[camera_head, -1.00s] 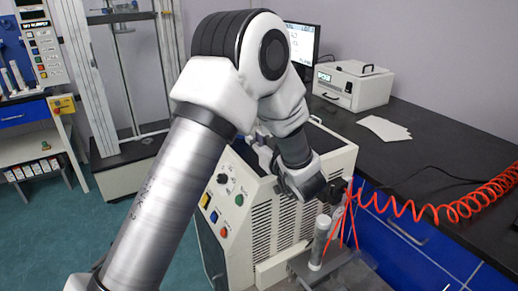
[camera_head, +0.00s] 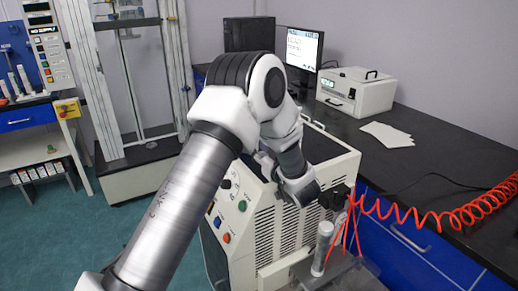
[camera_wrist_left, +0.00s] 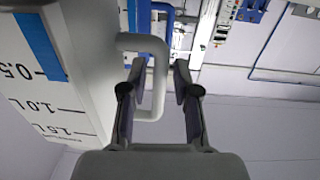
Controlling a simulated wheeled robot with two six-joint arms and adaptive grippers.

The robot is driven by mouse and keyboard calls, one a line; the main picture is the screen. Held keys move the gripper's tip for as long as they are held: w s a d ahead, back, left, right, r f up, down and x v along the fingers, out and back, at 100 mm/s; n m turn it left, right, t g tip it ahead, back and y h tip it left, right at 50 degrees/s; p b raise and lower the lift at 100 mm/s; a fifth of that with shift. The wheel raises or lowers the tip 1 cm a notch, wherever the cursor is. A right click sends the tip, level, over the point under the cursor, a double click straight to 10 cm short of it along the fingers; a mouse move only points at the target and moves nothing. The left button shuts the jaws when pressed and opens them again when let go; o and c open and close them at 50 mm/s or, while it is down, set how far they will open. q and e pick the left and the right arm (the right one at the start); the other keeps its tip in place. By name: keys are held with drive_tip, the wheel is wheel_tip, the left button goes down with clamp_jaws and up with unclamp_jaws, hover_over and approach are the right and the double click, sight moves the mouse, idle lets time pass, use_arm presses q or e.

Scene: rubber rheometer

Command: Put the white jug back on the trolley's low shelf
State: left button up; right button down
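The white jug (camera_wrist_left: 85,75) fills the left side of the left wrist view, with a blue strip and black volume marks. Its handle (camera_wrist_left: 143,41) loops out to the right. My left gripper (camera_wrist_left: 159,78) is open, with one finger on each side of the handle's outer bar; gaps show beside the bar. In the head view my left arm comes from the bottom left, and its forearm and wrist hide the jug. I cannot tell whether the jug rests on anything. No trolley shelf can be made out for certain. My right gripper is not in view.
A cream cabinet (camera_head: 285,235) with buttons stands below my wrist. A metal cylinder (camera_head: 322,250) and a coiled red hose (camera_head: 440,212) are to its right. A black bench (camera_head: 430,160) carries a white instrument (camera_head: 355,92), papers and a monitor. Green floor is open at left.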

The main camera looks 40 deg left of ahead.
use_arm(q)
drive_tip(key=shift+r, duration=0.1)
drive_tip(key=b+v, duration=0.1)
drive_tip(key=v, duration=1.1)
